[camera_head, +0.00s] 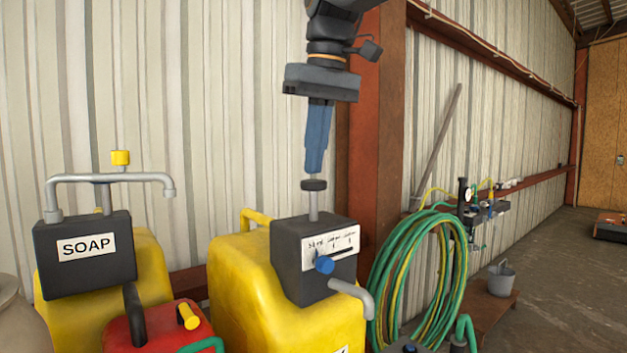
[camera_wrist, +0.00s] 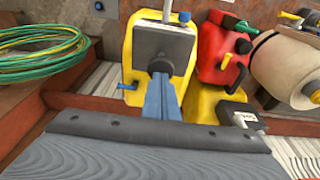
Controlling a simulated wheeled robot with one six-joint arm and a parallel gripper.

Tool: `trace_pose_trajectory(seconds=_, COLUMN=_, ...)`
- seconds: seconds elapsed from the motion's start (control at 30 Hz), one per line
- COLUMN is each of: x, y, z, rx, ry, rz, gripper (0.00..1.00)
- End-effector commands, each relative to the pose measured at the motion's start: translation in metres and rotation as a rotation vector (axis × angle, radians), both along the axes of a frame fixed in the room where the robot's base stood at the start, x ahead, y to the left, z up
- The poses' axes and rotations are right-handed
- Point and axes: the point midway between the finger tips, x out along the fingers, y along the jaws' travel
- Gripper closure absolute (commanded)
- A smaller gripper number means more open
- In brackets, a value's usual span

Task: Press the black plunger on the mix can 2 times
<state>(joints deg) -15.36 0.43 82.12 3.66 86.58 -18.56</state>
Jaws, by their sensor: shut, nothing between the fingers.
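The mix can (camera_head: 240,285) is a yellow can with a dark grey pump box on top, and its front label has a scale and a blue knob. The black plunger (camera_head: 314,185) is a dark disc on a thin metal rod rising from that box, with a length of rod showing below it. My gripper (camera_head: 315,170) points straight down with its blue fingers shut and empty, its tips just above or touching the plunger; I cannot tell which. In the wrist view the shut fingers (camera_wrist: 161,92) cover part of the plunger (camera_wrist: 160,66), over the grey box.
A yellow SOAP can (camera_head: 150,265) with a grey handle and yellow knob stands at left. A red can (camera_head: 160,325) sits in front between them. A green hose coil (camera_head: 420,270) hangs at right, and a metal bucket (camera_head: 501,279) stands beyond it. The corrugated wall is close behind.

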Motion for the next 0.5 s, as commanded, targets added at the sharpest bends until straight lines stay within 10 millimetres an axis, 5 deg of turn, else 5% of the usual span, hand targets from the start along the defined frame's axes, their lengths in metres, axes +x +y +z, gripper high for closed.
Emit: trace_pose_trajectory(seconds=0.5, x=0.000, y=0.000, z=-0.011, rx=0.000, ry=0.000, rz=0.000, gripper=1.00)
